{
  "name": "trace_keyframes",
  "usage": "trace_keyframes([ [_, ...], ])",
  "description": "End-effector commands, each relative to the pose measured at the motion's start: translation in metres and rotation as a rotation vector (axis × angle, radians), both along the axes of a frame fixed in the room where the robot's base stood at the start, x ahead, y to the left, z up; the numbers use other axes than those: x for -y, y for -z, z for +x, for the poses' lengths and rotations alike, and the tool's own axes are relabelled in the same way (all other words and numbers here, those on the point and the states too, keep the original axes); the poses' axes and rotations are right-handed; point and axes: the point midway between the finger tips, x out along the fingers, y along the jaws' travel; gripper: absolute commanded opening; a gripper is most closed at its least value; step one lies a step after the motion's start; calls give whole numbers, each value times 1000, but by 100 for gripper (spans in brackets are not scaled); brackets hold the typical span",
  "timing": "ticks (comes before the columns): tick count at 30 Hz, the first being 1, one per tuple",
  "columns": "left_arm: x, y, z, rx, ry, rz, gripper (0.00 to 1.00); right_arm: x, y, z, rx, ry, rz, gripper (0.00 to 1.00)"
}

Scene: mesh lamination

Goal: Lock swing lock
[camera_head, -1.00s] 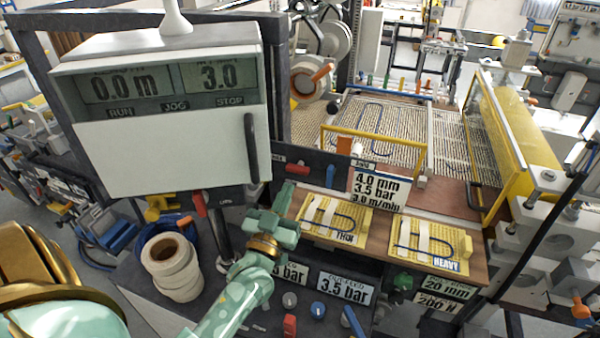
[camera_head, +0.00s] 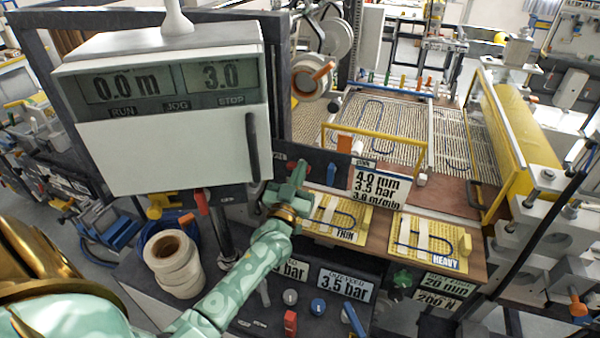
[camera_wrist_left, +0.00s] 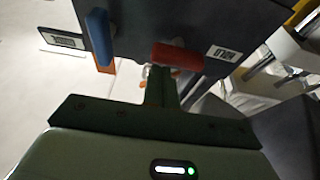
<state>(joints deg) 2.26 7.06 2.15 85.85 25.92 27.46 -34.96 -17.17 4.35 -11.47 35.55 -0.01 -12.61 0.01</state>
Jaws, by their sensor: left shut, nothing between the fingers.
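A dark upright panel (camera_head: 318,160) beside the printed settings sign carries a red handle (camera_wrist_left: 178,57) and a blue handle (camera_head: 331,175). The blue handle also shows in the left wrist view (camera_wrist_left: 99,35). I cannot tell from the labels which handle is the swing lock. My left gripper (camera_head: 299,168) is shut and empty, in front of the panel at the red handle, which it mostly hides in the head view. In the left wrist view its fingertips (camera_wrist_left: 160,72) are right by the red handle; contact is unclear. My right gripper is not in view.
An orange handle (camera_head: 344,144) sticks up by the panel's top. The control box (camera_head: 165,110) stands close on the left. The yellow THIN sample (camera_head: 338,218) and HEAVY sample (camera_head: 430,242) lie on a wooden ledge to the right. White rolls (camera_head: 174,262) stand below left.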

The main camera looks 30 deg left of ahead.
Motion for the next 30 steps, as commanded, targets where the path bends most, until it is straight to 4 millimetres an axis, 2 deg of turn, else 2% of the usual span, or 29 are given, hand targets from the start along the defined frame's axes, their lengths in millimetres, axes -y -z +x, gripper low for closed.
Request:
trace_keyframes([
  [30, 2, 2, 0, -31, 1, 125, 0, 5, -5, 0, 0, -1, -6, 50],
])
